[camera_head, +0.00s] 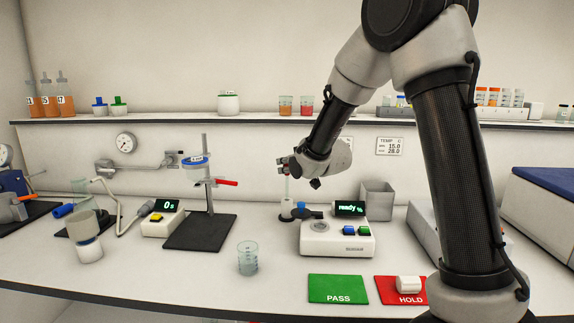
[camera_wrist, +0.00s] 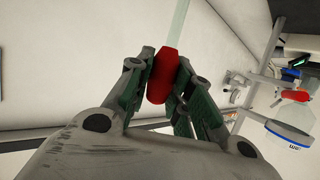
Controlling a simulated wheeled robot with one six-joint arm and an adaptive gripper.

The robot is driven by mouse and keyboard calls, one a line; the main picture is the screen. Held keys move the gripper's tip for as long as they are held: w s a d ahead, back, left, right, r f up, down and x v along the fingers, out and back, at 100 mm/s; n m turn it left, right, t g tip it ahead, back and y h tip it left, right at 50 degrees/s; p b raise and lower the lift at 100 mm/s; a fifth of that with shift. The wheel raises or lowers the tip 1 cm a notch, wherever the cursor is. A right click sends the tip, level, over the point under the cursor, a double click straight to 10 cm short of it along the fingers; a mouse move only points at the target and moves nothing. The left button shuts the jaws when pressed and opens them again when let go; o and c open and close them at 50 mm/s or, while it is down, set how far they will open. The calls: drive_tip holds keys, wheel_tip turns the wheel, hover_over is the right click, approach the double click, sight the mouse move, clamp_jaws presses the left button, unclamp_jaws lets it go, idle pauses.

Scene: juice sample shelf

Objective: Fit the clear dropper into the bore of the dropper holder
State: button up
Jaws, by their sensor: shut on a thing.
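The clear dropper has a red bulb (camera_wrist: 163,74) and a clear tube (camera_wrist: 182,18) in the wrist view. My gripper (camera_wrist: 166,80) is shut on the red bulb, and the tube extends away from the fingers. In the head view my gripper (camera_head: 286,169) is above the bench, behind the white instrument.
The white instrument (camera_head: 337,240) with its "ready" display stands in front of my gripper. A retort stand (camera_head: 209,190) is to the left, a grey bin (camera_head: 377,200) to the right. A beaker (camera_head: 248,258) and the green PASS mat (camera_head: 337,289) are nearer the front.

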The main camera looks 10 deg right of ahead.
hover_over(287, 199)
drive_tip(key=shift+w+f, duration=0.2)
drive_tip(key=shift+f, duration=2.8)
drive_tip(key=o, duration=0.8)
drive_tip(key=v, duration=1.2)
drive_tip(key=shift+d, duration=0.1)
drive_tip(key=s+d+r+m+g+h, duration=0.1)
drive_tip(key=s+d+r+g+h, duration=0.1)
drive_tip(key=s+d, duration=0.45)
drive_tip(key=s+d+r+m+g+h, duration=0.1)
drive_tip(key=s+d+r+g, duration=0.15)
drive_tip(key=s, duration=0.65)
drive_tip(key=s+d+g, duration=0.1)
drive_tip(key=s, duration=0.5)
drive_tip(key=s+g, duration=0.2)
drive_tip(key=s, duration=0.4)
drive_tip(key=s+d+m+g, duration=0.1)
drive_tip(key=s, duration=0.4)
drive_tip(key=shift+s+d+g+h, duration=0.35)
drive_tip(key=shift+s+h, duration=0.05)
